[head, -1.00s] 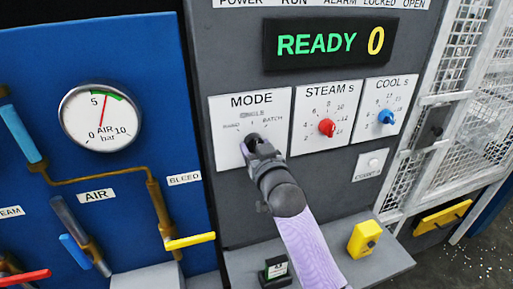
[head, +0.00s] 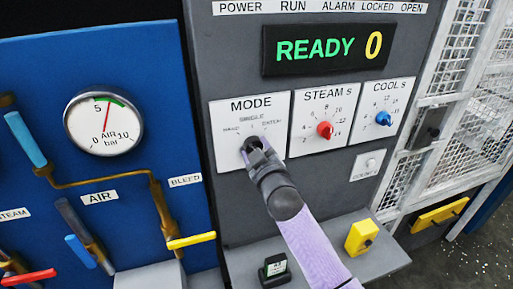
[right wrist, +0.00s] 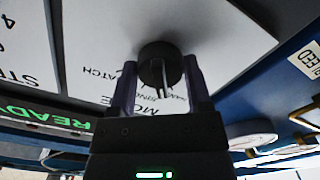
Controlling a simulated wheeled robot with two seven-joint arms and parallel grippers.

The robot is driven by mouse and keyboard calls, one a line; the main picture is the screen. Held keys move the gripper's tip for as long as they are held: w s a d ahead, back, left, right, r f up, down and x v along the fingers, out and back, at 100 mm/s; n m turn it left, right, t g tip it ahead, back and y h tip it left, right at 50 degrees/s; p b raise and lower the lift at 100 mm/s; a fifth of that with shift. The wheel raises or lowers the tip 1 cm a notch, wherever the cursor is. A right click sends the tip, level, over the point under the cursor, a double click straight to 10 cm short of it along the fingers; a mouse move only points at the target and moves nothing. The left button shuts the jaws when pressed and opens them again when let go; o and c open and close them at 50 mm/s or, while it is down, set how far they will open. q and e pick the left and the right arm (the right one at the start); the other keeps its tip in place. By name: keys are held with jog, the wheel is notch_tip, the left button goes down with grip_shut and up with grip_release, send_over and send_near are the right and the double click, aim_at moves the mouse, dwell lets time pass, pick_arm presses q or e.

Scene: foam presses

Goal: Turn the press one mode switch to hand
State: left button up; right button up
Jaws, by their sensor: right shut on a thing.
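The mode switch is a round black knob (head: 250,143) on the white MODE plate (head: 226,160) of the grey press panel. HAND, SINGLE and BATCH are printed above it. My right gripper (head: 255,151) reaches it from below and is shut on it. In the right wrist view, the two fingers of the gripper (right wrist: 162,82) sit on either side of the knob (right wrist: 158,52). A pale pointer line on the knob runs towards the small printed labels, near SINGLE and HAND; I cannot tell exactly which it marks. My left gripper is not in view.
The red STEAM knob (head: 325,130) and blue COOL knob (head: 383,118) are right of the mode switch. A yellow box (head: 361,238) and a dark device (head: 274,270) stand on the ledge below. A blue panel with pipes and a yellow lever (head: 190,241) is at left.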

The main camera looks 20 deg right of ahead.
jog(key=shift+n, duration=1.1)
jog(key=o, duration=1.3)
jog(key=shift+s, duration=0.1)
jog(key=s, duration=0.9)
jog(key=shift+s+d, duration=0.2)
jog(key=shift+s, duration=0.15)
